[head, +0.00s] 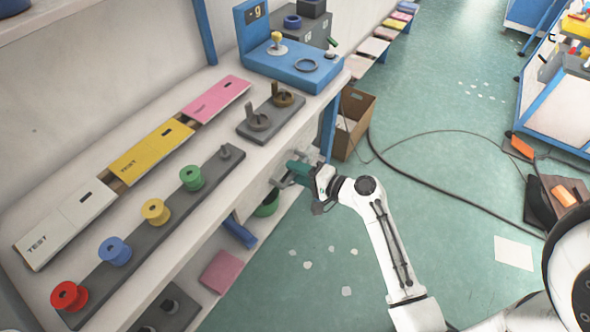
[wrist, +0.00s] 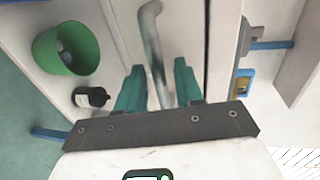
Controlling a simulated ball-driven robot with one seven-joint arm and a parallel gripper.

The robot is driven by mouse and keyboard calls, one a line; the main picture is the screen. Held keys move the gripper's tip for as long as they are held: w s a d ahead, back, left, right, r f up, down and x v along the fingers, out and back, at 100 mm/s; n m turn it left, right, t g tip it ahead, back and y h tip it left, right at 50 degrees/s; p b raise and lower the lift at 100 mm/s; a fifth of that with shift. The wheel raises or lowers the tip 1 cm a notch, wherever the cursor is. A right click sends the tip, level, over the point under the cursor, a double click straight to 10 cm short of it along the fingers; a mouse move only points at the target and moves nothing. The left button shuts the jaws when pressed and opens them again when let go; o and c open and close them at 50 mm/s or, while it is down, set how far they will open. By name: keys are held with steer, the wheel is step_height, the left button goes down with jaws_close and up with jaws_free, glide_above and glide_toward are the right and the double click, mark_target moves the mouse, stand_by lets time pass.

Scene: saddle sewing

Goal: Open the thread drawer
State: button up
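My gripper (head: 290,174) is at the front side of the workbench (head: 225,110), below its top edge. In the wrist view its two teal fingers (wrist: 160,88) are apart. A curved metal bar handle (wrist: 151,40) runs down between them, with a visible gap to each finger. The handle is on a pale front panel (wrist: 185,25), which looks like the drawer front. A thin dark seam runs along the panel to the right of the handle. The drawer looks shut. In the head view the gripper hides most of the handle.
Coloured thread spools (head: 155,211) stand on a grey bar on the bench. Below the bench are a green bin (wrist: 66,48), a dark bottle (wrist: 90,97) and a pink item (head: 222,271). A cardboard box (head: 353,122) stands beside the bench. Floor in front is mostly clear.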

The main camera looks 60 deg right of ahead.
steer(key=shift+w, duration=0.4)
jaws_close()
steer(key=shift+f, duration=0.1)
